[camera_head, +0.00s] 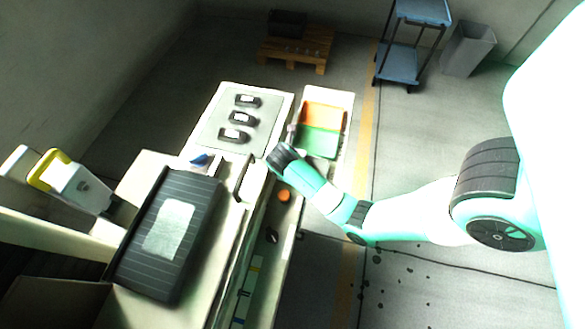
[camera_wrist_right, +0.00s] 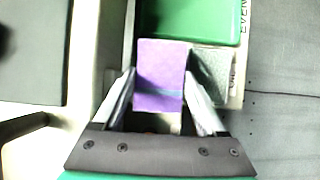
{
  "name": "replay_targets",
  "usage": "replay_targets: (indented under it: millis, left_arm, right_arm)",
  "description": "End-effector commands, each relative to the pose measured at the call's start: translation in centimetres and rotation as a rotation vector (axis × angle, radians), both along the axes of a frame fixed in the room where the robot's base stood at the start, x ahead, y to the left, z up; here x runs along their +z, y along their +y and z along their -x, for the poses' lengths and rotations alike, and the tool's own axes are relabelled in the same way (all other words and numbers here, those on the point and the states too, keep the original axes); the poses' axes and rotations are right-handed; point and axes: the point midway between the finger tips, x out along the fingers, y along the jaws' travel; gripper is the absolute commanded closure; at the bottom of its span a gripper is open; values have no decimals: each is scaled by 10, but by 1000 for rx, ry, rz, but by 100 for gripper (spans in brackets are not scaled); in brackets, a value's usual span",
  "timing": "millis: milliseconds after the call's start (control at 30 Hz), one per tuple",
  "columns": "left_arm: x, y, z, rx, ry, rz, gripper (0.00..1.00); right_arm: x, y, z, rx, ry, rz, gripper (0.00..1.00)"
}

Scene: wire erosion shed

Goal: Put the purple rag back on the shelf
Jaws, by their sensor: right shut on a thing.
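My right gripper (camera_wrist_right: 161,80) is shut on the purple rag (camera_wrist_right: 160,60), a flat purple piece with a bluish band across its lower part. In the head view my right gripper (camera_head: 287,138) is beside the left edge of the tray with orange and green sections; the rag cannot be made out there. In the wrist view the rag lies over or just above the area below the green section; I cannot tell whether it touches. A narrow ledge (camera_head: 262,240), which may be the shelf, runs low along the bench. My left gripper is not in view.
The tray (camera_head: 345,97) has an orange section (camera_head: 324,115) and a green section (camera_head: 318,142). An orange round thing (camera_head: 284,196) sits on the ledge. Several black parts (camera_head: 242,118) lie on a grey mat.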

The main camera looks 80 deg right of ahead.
Motion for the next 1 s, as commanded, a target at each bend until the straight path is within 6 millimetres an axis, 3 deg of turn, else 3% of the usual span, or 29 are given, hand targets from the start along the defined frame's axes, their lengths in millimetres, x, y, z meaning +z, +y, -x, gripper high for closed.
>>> replay_targets:
  millis: [267, 467, 833, 867, 1000]
  left_arm:
    - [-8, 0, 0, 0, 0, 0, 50]
    - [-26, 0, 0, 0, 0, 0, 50]
    - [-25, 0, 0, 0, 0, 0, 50]
    - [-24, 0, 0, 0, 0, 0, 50]
    - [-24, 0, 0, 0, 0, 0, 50]
  right_arm:
    - [-13, -9, -6, 0, -1, 0, 71]
    - [-46, -10, -7, 0, 0, -1, 71]
    - [-48, -10, -7, 0, -2, 0, 71]
    - [-47, -10, -7, 0, -2, 0, 23]
    - [-47, -10, -7, 0, -2, 0, 0]
